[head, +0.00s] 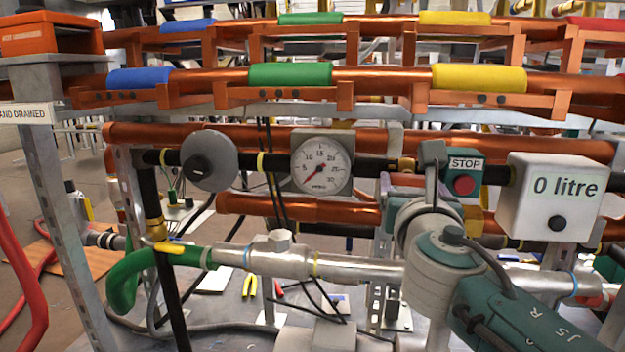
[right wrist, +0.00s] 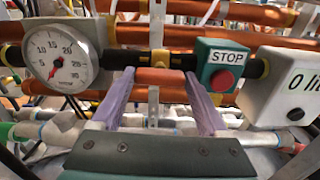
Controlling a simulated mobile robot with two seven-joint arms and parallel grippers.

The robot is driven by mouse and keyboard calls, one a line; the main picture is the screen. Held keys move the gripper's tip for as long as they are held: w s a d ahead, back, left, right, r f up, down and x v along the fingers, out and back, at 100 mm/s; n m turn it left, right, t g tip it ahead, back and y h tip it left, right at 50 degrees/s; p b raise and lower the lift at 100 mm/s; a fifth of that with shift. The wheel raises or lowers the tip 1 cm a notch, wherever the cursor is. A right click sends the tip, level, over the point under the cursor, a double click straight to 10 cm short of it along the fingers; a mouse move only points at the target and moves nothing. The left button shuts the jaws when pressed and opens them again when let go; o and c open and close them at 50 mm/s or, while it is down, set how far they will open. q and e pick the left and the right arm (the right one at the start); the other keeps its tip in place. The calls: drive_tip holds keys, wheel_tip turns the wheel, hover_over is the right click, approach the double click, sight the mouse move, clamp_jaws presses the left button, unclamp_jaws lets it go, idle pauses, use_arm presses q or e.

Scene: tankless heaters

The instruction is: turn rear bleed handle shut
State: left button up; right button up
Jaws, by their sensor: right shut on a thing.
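My right gripper (head: 432,155) reaches in from the lower right, just left of the STOP box. In the right wrist view its two fingers (right wrist: 160,75) stand either side of a brass valve (right wrist: 160,58) on the black pipe. It is shut on what looks like the rear bleed handle at this valve; the fingers stand wide, and the contact and the handle's shape are not clear. In the head view the brass fitting (head: 403,164) shows left of the gripper. A yellow lever (head: 170,247) sits on a front valve at the left. My left gripper is not in view.
The STOP box (head: 465,182) and the 0 litre box (head: 553,196) stand close right of the gripper. A round gauge (head: 322,167) is to its left. Copper pipes (head: 330,76) cross above, and a silver pipe (head: 330,266) crosses below. Free room is tight.

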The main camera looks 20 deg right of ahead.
drive_tip(key=shift+c, duration=1.1)
drive_tip(key=m+b, duration=0.1)
drive_tip(key=m, duration=0.2)
drive_tip(key=shift+f+m, duration=0.1)
drive_tip(key=shift+m, duration=0.3)
drive_tip(key=m+b, duration=0.2)
drive_tip(key=m, duration=0.2)
drive_tip(key=shift+m, duration=0.3)
drive_tip(key=m+b, duration=0.2)
drive_tip(key=m, duration=0.3)
drive_tip(key=shift+m+b, duration=0.65)
drive_tip(key=shift+m, duration=1.25)
